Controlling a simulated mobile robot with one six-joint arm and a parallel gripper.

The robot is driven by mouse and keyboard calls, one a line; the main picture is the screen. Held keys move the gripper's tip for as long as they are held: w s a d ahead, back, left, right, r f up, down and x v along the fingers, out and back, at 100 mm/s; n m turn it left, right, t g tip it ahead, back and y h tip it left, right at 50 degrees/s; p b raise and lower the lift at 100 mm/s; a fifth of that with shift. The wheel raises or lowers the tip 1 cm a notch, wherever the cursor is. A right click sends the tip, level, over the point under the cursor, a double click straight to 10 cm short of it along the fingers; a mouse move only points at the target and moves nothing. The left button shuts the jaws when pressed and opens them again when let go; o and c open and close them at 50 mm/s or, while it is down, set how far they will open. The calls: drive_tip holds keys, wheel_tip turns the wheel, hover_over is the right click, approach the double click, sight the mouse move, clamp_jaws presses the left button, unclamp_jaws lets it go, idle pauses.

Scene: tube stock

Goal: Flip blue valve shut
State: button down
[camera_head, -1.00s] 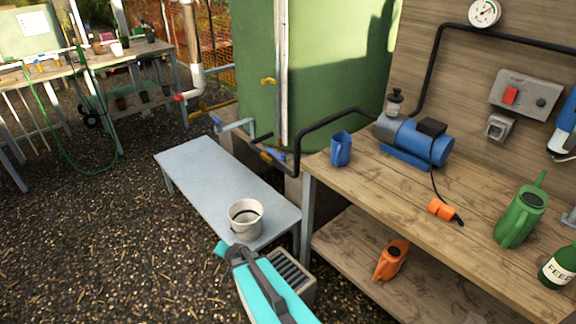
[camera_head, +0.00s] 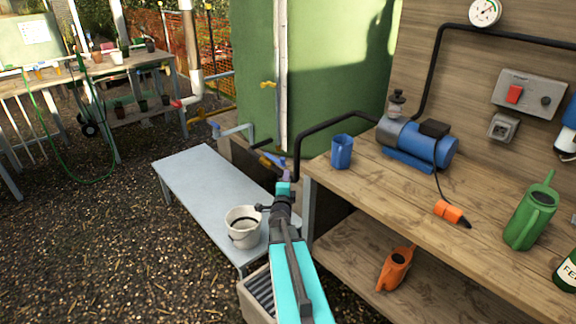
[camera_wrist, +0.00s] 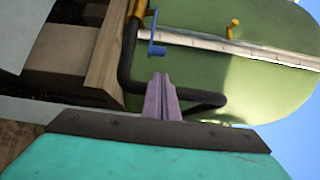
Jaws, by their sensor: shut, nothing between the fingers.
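A blue valve handle (camera_head: 279,162) sits by a yellow fitting near the black pipe, low at the front of the green tank (camera_head: 255,70). A blue lever, apparently the same one, shows in the wrist view (camera_wrist: 156,42), standing out from a yellow part.
The black pipe (camera_head: 298,150) bends close beside my gripper on the right. A wooden bench (camera_head: 400,190) with a blue jug (camera_head: 342,152) and pump (camera_head: 420,143) stands right. A low grey bench (camera_head: 195,180) with a white bucket (camera_head: 242,228) is left. A yellow handle (camera_head: 268,85) is higher on the tank.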

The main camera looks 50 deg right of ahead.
drive_tip(key=shift+w+d, duration=0.1)
drive_tip(key=shift+w, duration=0.05)
drive_tip(key=shift+p+x, duration=0.85)
drive_tip(key=shift+x, duration=4)
drive_tip(key=shift+p, duration=0.4)
drive_tip(key=shift+w+a+g, duration=0.1)
drive_tip(key=shift+a+g, duration=0.2)
drive_tip(key=shift+a, duration=0.15)
